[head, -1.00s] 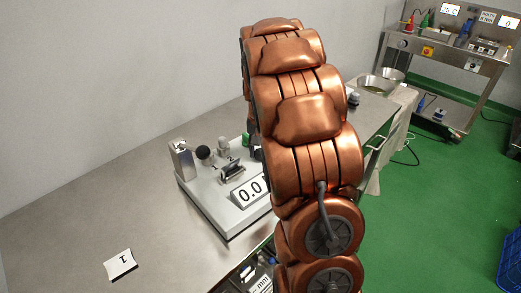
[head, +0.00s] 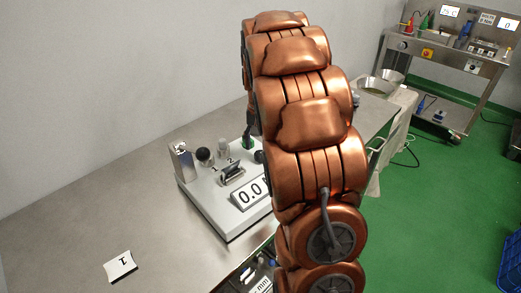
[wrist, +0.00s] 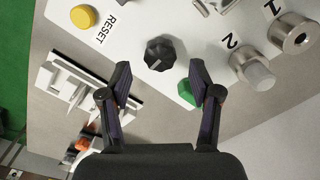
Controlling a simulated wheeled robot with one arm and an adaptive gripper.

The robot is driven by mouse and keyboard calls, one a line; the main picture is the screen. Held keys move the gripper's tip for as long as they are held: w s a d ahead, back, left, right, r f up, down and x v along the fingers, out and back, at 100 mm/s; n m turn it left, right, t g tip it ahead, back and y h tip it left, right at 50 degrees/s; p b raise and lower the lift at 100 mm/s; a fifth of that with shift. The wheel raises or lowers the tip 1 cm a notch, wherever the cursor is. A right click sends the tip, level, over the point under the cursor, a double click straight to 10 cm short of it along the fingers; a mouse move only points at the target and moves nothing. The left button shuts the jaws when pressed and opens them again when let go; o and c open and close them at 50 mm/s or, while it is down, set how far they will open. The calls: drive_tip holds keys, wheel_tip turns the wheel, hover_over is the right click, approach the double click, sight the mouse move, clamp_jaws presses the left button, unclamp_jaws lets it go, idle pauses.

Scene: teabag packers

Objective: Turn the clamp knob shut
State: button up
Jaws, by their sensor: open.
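A black faceted knob (wrist: 160,53) with a pale line on its face, likely the clamp knob, stands on the pale plate of the device. My gripper (wrist: 160,72) is open, with one dark finger to each side and the knob just beyond and between the fingertips; I see no contact. A green part (wrist: 186,93) shows beside the right finger. In the head view the device's base plate (head: 222,216) sits on the table, and a dark round knob (head: 259,156) shows beside my arm. My arm hides much of that side.
A yellow button (wrist: 83,16) marked RESET and metal cylinders (wrist: 255,73) by the labels 1 and 2 flank the knob. A card (head: 120,266) lies on the steel table (head: 60,225), whose left part is otherwise clear.

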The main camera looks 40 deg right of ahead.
sight(260, 154)
wheel_tip(260, 154, up, 8)
drive_tip(key=shift+r, duration=0.25)
idle(0.5)
drive_tip(key=s+a+r+n+g+p, duration=0.1)
drive_tip(key=s+a+r+n+p, duration=0.25)
drive_tip(key=s+a, duration=1.1)
drive_tip(key=s+a+f+n+p, duration=0.1)
drive_tip(key=s+a+n, duration=0.1)
drive_tip(key=s+a, duration=0.2)
drive_tip(key=s+a+f+n+p, duration=0.2)
drive_tip(key=s+a+n, duration=0.1)
drive_tip(key=s, duration=0.8)
drive_tip(key=shift+a+g+p, duration=0.3)
drive_tip(key=shift+a+g, duration=0.1)
drive_tip(key=shift+a, duration=0.5)
drive_tip(key=shift+s+f, duration=0.1)
drive_tip(key=shift+c, duration=0.3)
